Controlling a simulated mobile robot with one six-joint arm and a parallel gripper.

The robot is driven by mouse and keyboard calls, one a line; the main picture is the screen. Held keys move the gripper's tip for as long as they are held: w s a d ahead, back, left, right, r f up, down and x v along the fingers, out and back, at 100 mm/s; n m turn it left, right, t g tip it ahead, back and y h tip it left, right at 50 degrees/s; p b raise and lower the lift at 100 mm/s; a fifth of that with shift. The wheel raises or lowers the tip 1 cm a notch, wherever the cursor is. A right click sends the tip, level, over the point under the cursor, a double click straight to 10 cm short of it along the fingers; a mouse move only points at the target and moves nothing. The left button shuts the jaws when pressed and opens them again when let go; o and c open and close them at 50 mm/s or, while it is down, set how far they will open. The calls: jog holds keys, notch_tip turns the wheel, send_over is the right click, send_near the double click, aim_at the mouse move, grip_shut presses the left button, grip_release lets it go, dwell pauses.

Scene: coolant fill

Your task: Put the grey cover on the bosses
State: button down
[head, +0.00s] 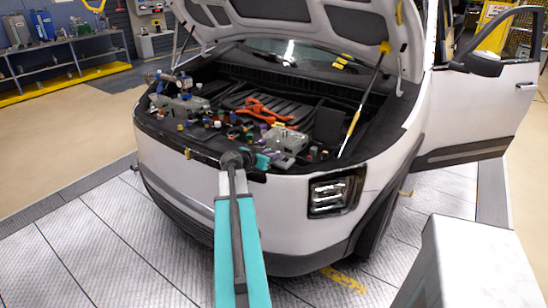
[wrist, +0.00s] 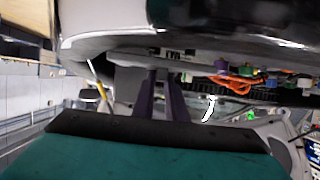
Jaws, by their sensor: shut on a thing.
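My gripper (head: 262,161) reaches over the front edge of the car's engine bay. In the wrist view its two dark fingers (wrist: 164,95) point away from the camera and are shut on a grey piece, which I take for the grey cover (wrist: 129,80). In the head view the grey cover (head: 286,139) appears just beyond the gripper, at the right front of the bay. I cannot tell whether it touches anything beneath. The bosses cannot be made out in either view.
Several small coloured caps (head: 215,121) crowd the bay's front. An orange cable (head: 264,112) lies behind them, and another grey metal part (head: 181,105) sits at left. The hood prop (head: 362,103) slants up at right under the raised hood (head: 300,25).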

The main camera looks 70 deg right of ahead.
jog(key=shift+w+d+f+p, duration=0.1)
jog(key=shift+d+p, duration=0.05)
jog(key=shift+d, duration=0.55)
jog(key=shift+w+d+f+p, duration=0.1)
jog(key=shift+d+p, duration=0.05)
jog(key=shift+d, duration=0.55)
jog(key=shift+d+r, duration=0.1)
jog(key=shift+d, duration=0.5)
jog(key=shift+a+f+p, duration=0.15)
jog(key=shift+f+p, duration=0.3)
jog(key=shift+f, duration=0.05)
jog(key=shift+f+p, duration=0.45)
jog(key=shift+f, duration=0.9)
jog(key=shift+f, duration=0.1)
jog(key=c, duration=1.8)
grip_release()
jog(key=shift+o, duration=0.2)
